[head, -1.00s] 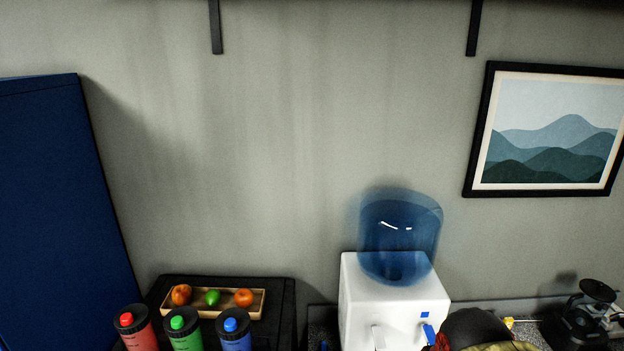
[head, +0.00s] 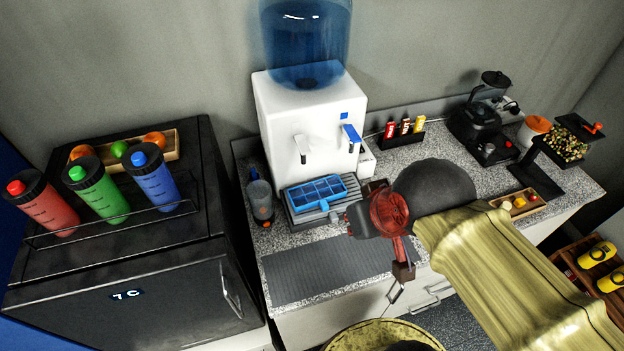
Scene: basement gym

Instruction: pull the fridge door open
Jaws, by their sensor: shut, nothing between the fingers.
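The black fridge (head: 120,290) stands at the lower left in the head view, with a small "7 C" display (head: 127,294) on its front. Its door looks shut. The door's upright handle (head: 231,291) is near the right edge of the front. My gripper (head: 345,221) is small and partly hard to make out beside my red wrist. It is shut and empty, in front of the water dispenser, up and to the right of the handle and clearly apart from it. The lower part of the door is cut off by the frame.
Red, green and blue bottles (head: 97,191) stand in a rack on the fridge top, before a fruit tray (head: 170,150). A water dispenser (head: 305,110) stands on the speckled counter (head: 375,285) to the right, with a blue ice tray (head: 318,191) at its base.

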